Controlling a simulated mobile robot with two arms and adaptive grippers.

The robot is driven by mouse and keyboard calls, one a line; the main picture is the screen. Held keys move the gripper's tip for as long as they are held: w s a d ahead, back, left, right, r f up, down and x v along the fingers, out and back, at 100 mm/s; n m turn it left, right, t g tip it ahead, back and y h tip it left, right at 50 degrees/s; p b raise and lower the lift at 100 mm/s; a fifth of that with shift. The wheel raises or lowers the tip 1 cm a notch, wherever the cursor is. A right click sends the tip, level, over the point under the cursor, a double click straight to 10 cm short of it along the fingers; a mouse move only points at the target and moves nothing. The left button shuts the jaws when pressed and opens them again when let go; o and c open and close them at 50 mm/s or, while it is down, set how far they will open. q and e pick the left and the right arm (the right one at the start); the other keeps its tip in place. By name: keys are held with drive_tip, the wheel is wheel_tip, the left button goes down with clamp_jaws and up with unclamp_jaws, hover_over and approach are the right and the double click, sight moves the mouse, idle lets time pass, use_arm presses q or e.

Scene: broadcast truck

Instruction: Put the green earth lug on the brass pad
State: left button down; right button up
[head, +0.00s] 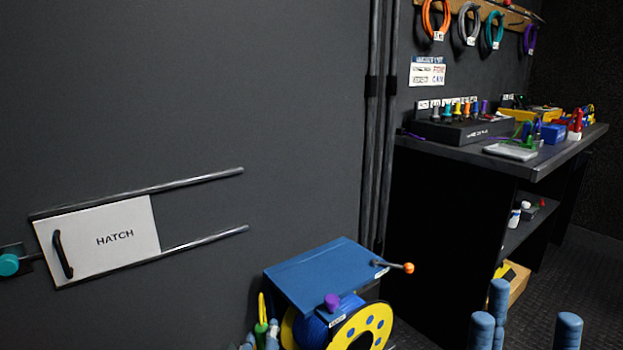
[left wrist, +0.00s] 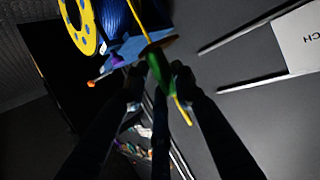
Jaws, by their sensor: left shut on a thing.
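The green earth lug (head: 261,328) is upright at the bottom of the head view, with a yellow cable end above it. My left gripper (head: 260,342) is shut on it, blue-grey fingertips around it. In the left wrist view the green lug (left wrist: 160,72) sits between my dark fingers, with the yellow cable running past it. My right gripper (head: 525,322) shows only its spread fingertips at the bottom right, open and empty.
A white HATCH panel (head: 128,236) with a black handle sits between two rails on the dark wall. A teal knob (head: 9,265) is left of it. A blue-topped cable reel (head: 318,272) stands close right of my left gripper. A cluttered bench (head: 462,150) is at the right.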

use_arm(q)
drive_tip(key=s+f, duration=0.4)
drive_tip(key=f, duration=0.1)
drive_tip(key=w+r, duration=0.6)
drive_tip(key=r, duration=0.6)
drive_tip(key=d+r+m+h, duration=0.2)
drive_tip(key=d+r+h, duration=0.1)
drive_tip(key=d, duration=0.4)
drive_tip(key=a+f+n+y, duration=0.1)
drive_tip(key=a+f+y, duration=0.1)
drive_tip(key=a, duration=0.4)
drive_tip(key=shift+a+f+n+y, duration=0.3)
drive_tip(key=shift+f, duration=0.35)
drive_tip(key=shift+w, duration=0.15)
